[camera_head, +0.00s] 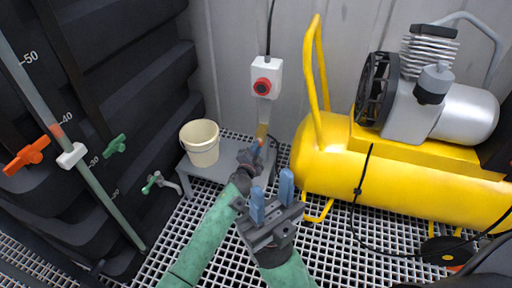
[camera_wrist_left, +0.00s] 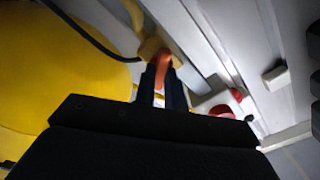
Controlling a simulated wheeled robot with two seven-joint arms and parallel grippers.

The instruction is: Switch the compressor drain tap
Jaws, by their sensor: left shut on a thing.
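The yellow compressor (camera_head: 400,165) stands on the right. Its drain tap, a small brass-coloured body (camera_head: 262,131) with an orange handle, is at its left end; the tap also shows in the left wrist view (camera_wrist_left: 150,47). My left gripper (camera_head: 256,150) is shut on the orange handle (camera_wrist_left: 163,62), with a dark finger on each side of it. The fingers hide part of the handle. My right gripper (camera_head: 272,196) is lower and nearer, its two blue fingers apart, with nothing between them.
A white box (camera_head: 273,65) with a red button (camera_head: 262,87) is on the wall above the tap. A cream bucket (camera_head: 200,144) stands on a grey bench (camera_head: 223,181). Black vessels with orange and green valves are on the left. The floor is white grating.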

